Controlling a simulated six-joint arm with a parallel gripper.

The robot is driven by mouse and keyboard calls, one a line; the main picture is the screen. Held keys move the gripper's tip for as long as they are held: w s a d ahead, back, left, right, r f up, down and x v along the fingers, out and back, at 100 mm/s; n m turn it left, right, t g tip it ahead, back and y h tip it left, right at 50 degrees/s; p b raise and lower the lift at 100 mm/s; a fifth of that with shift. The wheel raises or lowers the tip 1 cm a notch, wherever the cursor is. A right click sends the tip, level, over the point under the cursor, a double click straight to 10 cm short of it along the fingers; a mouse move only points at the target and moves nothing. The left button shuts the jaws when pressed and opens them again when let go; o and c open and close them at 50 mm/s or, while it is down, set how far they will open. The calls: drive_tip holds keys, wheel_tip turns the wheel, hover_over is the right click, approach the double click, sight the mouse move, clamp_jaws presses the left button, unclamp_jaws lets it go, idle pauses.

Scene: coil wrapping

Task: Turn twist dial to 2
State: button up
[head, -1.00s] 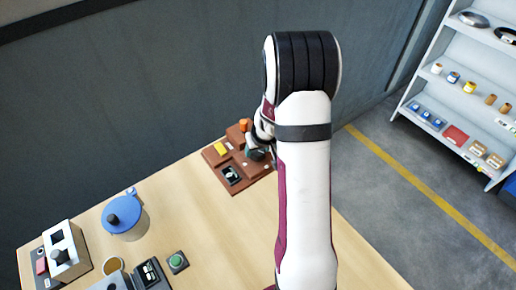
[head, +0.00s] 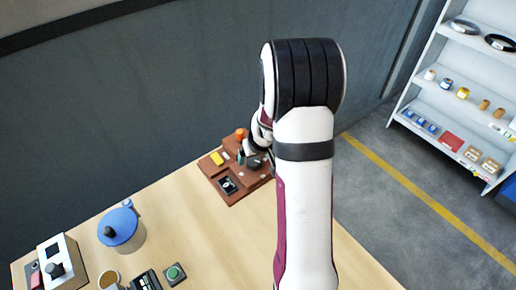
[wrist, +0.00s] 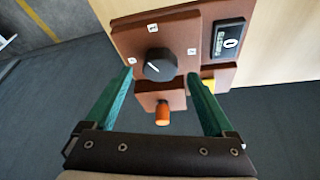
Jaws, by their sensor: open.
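The twist dial (wrist: 160,65) is a round black knob on a red-brown panel (wrist: 122,40), with small white labels around it. A white mark shows on the knob; I cannot read exactly where it points. My gripper (wrist: 159,76) is open, with its two teal fingers apart on either side of the dial in the wrist view. No contact with the dial is visible there. In the head view the panel (head: 237,194) sits at the table's far corner, and the dial (head: 255,163) is beside my gripper, which my arm partly hides.
A black display (wrist: 228,42) reads 0. An orange knob (wrist: 162,113) and a yellow part (wrist: 209,85) are close to the dial. Middle tabletop is clear.

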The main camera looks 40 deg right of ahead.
drive_tip(key=v, duration=1.3)
drive_tip(key=shift+r, duration=0.25)
drive_tip(key=n+g+y, duration=0.1)
drive_tip(key=n+g, duration=0.3)
drive_tip(key=n, duration=1.4)
hover_over(254, 160)
wheel_tip(254, 160, down, 15)
drive_tip(key=shift+r, duration=0.1)
